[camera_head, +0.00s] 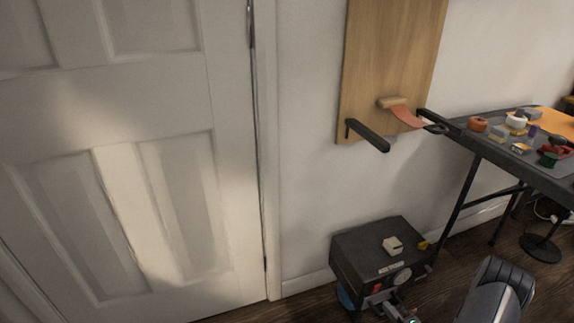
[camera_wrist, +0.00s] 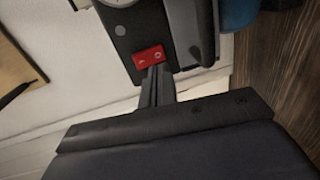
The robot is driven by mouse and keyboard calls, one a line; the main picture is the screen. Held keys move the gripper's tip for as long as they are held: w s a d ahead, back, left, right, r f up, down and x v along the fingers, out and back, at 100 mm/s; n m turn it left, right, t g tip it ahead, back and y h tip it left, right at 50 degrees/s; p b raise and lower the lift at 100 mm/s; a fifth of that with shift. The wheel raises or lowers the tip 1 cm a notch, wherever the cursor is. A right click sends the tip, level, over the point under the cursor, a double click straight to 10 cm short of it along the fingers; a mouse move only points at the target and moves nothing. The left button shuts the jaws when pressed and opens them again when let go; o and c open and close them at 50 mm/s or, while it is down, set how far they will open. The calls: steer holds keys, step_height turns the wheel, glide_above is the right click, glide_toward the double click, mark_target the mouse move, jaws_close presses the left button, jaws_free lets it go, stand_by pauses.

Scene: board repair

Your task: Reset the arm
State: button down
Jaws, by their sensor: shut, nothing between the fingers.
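My gripper (camera_head: 390,304) is low in the head view, in front of the dark box (camera_head: 350,258) on the floor. In the wrist view my gripper's fingers (camera_wrist: 158,70) are together, with nothing seen between them. Their tips appear right at the lower edge of a red rocker switch (camera_wrist: 149,56) on the box's front panel. Whether they touch it I cannot tell. The red switch also shows small in the head view (camera_head: 377,288). A round white dial (camera_head: 402,276) sits beside it on the panel.
A small cream block (camera_head: 392,245) lies on the box. A wooden board (camera_head: 385,65) with a black bracket (camera_head: 367,135) hangs on the wall. A table (camera_head: 540,178) with several small parts stands at right. A white door (camera_head: 130,160) fills the left.

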steer(key=shift+r+p+v, duration=0.25)
steer(key=shift+p+v, duration=0.1)
steer(key=shift+v, duration=0.7)
steer(key=shift+w, duration=0.1)
